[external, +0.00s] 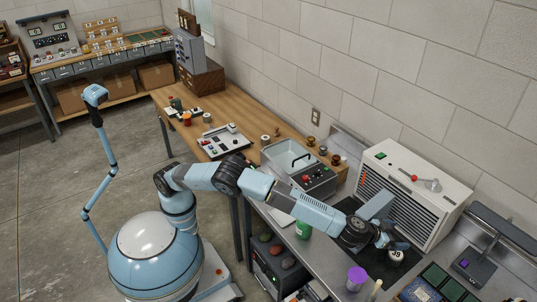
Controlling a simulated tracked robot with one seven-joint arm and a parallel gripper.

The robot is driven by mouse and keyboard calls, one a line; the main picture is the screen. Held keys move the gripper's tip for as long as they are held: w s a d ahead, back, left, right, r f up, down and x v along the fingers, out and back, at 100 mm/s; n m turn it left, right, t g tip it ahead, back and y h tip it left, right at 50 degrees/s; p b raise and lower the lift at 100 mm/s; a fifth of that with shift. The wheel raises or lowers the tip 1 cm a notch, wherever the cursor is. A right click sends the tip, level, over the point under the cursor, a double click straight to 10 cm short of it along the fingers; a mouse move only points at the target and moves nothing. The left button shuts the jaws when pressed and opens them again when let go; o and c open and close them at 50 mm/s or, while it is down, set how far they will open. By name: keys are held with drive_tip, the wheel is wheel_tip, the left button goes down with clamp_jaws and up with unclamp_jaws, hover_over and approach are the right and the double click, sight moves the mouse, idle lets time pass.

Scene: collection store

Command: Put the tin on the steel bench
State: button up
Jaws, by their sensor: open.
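My gripper (389,245) is at the right end of my pale blue arm, low over a black mat (375,262) on the steel bench (334,262). It is open. A small, pale, rounded thing with dark marks (397,257) is right at the fingertips; it may be the tin. I cannot tell whether the fingers touch it or stand around it. A green container (303,230) stands on the bench left of my forearm. A purple-topped cup (356,276) stands near the front edge.
A white louvred cabinet (436,180) stands close behind my gripper. A grey scale-like device (477,267) and green boards (437,286) lie to the right. A basin-like unit (290,158) and the wooden bench (240,115) are to the left. A bare strip of steel lies left of the purple cup.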

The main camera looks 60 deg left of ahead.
sight(395, 254)
wheel_tip(395, 254, down, 12)
drive_tip(key=shift+r, duration=0.1)
drive_tip(key=x, duration=0.5)
idle(0.5)
drive_tip(key=c, duration=1.2)
wheel_tip(395, 254, up, 10)
drive_tip(key=shift+r, duration=0.1)
